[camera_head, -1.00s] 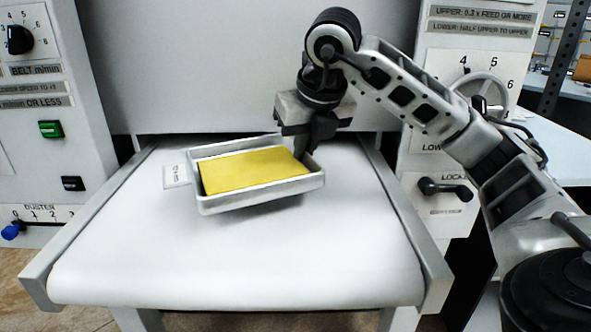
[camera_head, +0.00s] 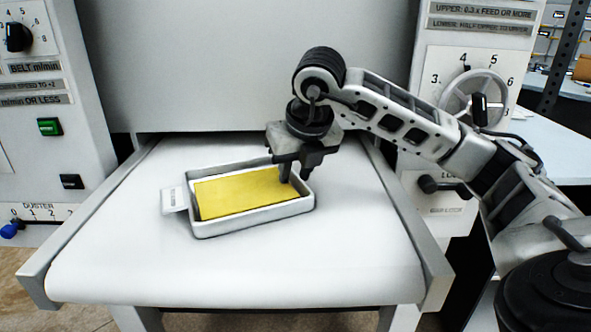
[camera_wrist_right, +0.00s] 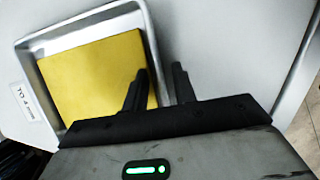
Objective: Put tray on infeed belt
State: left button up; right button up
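The tray (camera_head: 255,221) is a shallow light-grey box with a flat yellow slab (camera_head: 240,192) in it and a small labelled tab (camera_head: 174,199) on its left end. It rests at a slight angle on the white infeed belt (camera_head: 235,270), towards the back. My right gripper (camera_head: 295,172) is at the tray's right end, pointing down. In the right wrist view its two fingers (camera_wrist_right: 160,85) stand apart, one inside and one outside the tray's end wall (camera_wrist_right: 151,50), with a visible gap to the wall. My left gripper is out of view.
Raised side rails (camera_head: 88,225) flank the belt. A machine housing (camera_head: 240,65) closes off the back. Control panels stand on both sides, with a handwheel (camera_head: 474,98) and a lock lever (camera_head: 443,186) at the right. The front of the belt is clear.

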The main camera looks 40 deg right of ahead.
jog(key=shift+r, duration=0.1)
jog(key=shift+r+p, duration=0.25)
jog(key=shift+p, duration=0.05)
jog(key=shift+s+r, duration=0.1)
jog(key=shift+r, duration=0.2)
pick_arm(q)
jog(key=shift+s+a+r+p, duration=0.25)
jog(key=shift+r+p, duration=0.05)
jog(key=shift+p, duration=0.85)
pick_arm(e)
jog(key=v, duration=1.1)
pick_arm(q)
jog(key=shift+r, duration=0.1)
pick_arm(e)
jog(key=shift+s, duration=0.1)
